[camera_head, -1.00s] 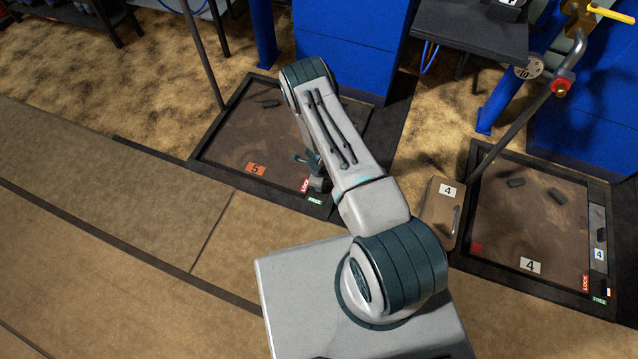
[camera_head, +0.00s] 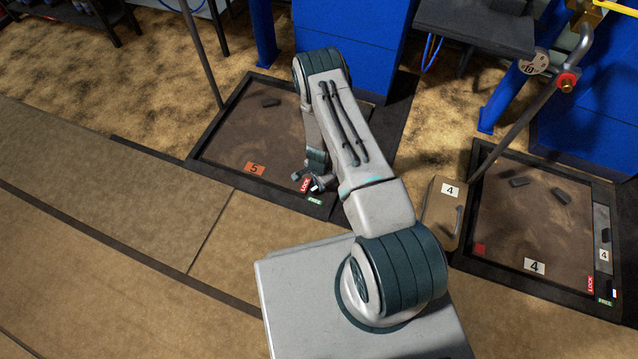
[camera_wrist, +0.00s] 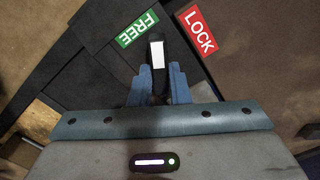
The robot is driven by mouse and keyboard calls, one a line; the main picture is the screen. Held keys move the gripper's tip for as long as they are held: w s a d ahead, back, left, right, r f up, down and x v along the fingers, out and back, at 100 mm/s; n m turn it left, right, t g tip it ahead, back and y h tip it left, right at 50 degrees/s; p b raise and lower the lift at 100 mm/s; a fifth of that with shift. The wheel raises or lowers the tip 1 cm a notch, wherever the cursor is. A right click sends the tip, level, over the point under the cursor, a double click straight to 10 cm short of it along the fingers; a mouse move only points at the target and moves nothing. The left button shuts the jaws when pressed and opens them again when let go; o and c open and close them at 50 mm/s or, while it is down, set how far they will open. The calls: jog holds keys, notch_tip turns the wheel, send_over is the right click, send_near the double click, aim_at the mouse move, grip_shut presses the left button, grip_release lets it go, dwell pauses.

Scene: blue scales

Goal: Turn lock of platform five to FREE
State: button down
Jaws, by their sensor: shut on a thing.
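Platform five (camera_head: 225,140) is a brown plate in a dark frame with an orange "5" label (camera_head: 255,168). At its near right corner are a red LOCK label (camera_head: 305,186) and a green FREE label (camera_head: 314,202). They also show in the wrist view, LOCK (camera_wrist: 195,33) at upper right and FREE (camera_wrist: 136,29) left of it. My gripper (camera_wrist: 158,88) is shut on the dark lock lever with a white stripe (camera_wrist: 157,54). The lever's tip lies between the labels, closer to FREE. In the head view my gripper (camera_head: 312,181) is at that corner, and the lever is mostly hidden.
Platform four (camera_head: 530,215) lies to the right with its own LOCK and FREE labels. A brown box marked 4 (camera_head: 441,212) stands between the platforms. Blue columns (camera_head: 350,45) and a dark table (camera_head: 475,28) stand behind. The floor at left is clear.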

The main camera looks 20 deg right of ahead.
jog(key=n, duration=0.6)
jog(key=shift+w+b, duration=0.1)
jog(key=shift+b, duration=0.25)
dwell(0.4)
jog(key=c, duration=1.4)
grip_release()
jog(key=shift+o, duration=0.2)
jog(key=shift+r, duration=0.1)
notch_tip(320, 180, up, 14)
jog(key=p, duration=0.5)
jog(key=shift+f, duration=0.2)
